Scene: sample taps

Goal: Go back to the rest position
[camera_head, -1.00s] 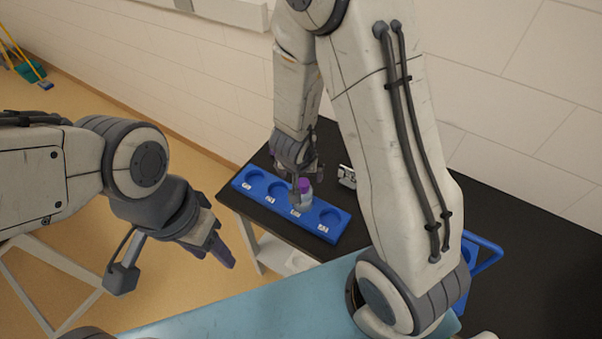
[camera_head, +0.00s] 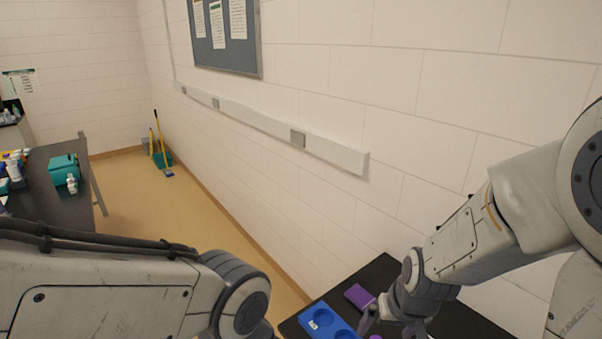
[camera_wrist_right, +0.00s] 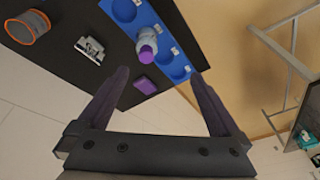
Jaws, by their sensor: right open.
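My right gripper (camera_head: 393,318) is low on the right in the head view, over the black table (camera_head: 380,272). In the right wrist view the right gripper (camera_wrist_right: 158,73) is open, with nothing between its fingers. A bottle with a purple cap (camera_wrist_right: 146,45) stands in the blue rack (camera_wrist_right: 160,22), apart from the fingertips. The rack (camera_head: 323,321) is cut off by the bottom edge of the head view. My left arm crosses the lower left of the head view; its gripper is out of frame.
A purple block (camera_head: 359,296) lies behind the rack. A small silver item (camera_wrist_right: 90,48) and an orange-rimmed cylinder (camera_wrist_right: 27,27) are on the black table. The white wall (camera_head: 340,215) stands close behind. A dark bench (camera_head: 55,190) with bottles is at far left, with open floor between.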

